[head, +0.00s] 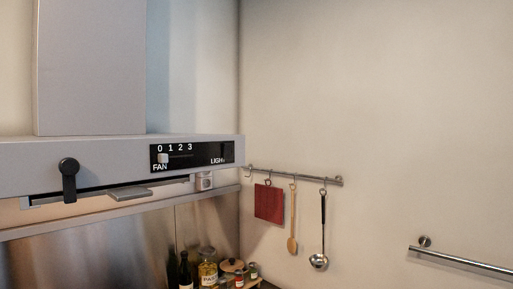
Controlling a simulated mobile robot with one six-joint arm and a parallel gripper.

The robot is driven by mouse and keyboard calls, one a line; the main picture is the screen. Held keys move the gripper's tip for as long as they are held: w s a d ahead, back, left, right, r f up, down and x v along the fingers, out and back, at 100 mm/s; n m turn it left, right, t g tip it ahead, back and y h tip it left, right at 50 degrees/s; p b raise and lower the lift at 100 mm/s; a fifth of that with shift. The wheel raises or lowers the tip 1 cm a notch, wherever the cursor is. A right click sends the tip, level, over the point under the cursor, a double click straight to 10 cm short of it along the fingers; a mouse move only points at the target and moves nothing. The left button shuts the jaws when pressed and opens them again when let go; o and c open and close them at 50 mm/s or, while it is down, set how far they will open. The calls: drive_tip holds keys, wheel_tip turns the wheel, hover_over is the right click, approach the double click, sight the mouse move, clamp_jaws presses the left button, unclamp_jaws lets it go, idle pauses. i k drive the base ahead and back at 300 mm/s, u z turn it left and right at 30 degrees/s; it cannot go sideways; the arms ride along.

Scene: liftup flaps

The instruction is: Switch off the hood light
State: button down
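The range hood (200,177) spans the left of the head view, with a black control panel (207,150) on its front. The LIGHT label (217,161) is at the panel's right end. A dark switch (227,151) seems to sit there, but it blends into the panel and its position cannot be told. A pale fan slider (163,158) is at the left end, under the 0 of the 0–3 scale. Whether the hood lamp is lit cannot be told. My gripper is not in view.
A black round piece with a downward bar (69,181) is at the hood's left front. A flat grey tab (130,193) juts out below. Bottles and jars (208,270) stand underneath. A wall rail (300,176) holds a red cloth, spoon and ladle. Another bar (460,259) is at right.

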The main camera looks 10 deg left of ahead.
sight(227, 146)
drive_tip(key=z, duration=0.1)
drive_tip(key=k, duration=0.9)
drive_tip(key=u, duration=0.65)
drive_tip(key=i, duration=1)
drive_tip(key=u, duration=0.05)
